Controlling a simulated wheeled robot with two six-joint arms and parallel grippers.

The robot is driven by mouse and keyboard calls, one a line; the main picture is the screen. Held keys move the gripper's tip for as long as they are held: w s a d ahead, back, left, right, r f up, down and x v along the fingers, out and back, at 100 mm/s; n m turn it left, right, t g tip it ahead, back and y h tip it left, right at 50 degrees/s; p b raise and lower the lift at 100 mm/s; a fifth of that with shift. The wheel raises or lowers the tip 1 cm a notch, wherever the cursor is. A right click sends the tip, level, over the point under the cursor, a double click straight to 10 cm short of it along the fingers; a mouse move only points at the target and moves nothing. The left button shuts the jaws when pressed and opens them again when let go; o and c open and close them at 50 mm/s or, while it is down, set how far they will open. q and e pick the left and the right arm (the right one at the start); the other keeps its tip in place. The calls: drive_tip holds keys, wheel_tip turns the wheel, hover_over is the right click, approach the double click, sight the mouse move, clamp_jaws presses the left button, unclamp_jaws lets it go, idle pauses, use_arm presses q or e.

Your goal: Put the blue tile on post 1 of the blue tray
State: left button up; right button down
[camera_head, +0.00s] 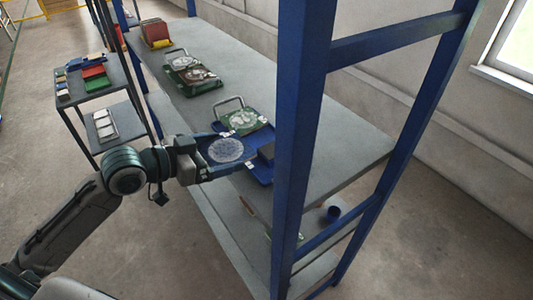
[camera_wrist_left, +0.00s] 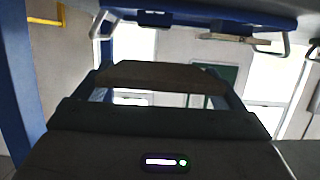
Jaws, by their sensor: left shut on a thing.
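The blue tile (camera_head: 226,151) with a pale round lace-like pattern is at the near left of the blue tray (camera_head: 261,172). My left gripper (camera_head: 203,172) is shut on its near left edge. The tile overlaps the tray in the head view; I cannot tell whether it touches a post, and the post under it is hidden. A green tile with a white pattern (camera_head: 243,122) is at the tray's far end. In the left wrist view, a blue surface (camera_wrist_left: 215,14) crosses the top, above my gripper. My right gripper is not in view.
The tray rests on a grey shelf (camera_head: 345,150) with a blue upright (camera_head: 305,110) close on its right. A small side stand (camera_head: 90,85) holds coloured tiles at left.

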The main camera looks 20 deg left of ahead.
use_arm(q)
drive_tip(key=shift+w+d, duration=0.55)
drive_tip(key=shift+d, duration=0.1)
drive_tip(key=b, duration=0.2)
hover_over(266, 152)
drive_tip(key=shift+f, duration=0.45)
drive_tip(key=shift+d+f, duration=0.1)
drive_tip(key=shift+f, duration=0.25)
wheel_tip(266, 152, down, 3)
drive_tip(key=b, duration=0.3)
drive_tip(key=shift+r, duration=0.1)
drive_tip(key=shift+b, duration=0.35)
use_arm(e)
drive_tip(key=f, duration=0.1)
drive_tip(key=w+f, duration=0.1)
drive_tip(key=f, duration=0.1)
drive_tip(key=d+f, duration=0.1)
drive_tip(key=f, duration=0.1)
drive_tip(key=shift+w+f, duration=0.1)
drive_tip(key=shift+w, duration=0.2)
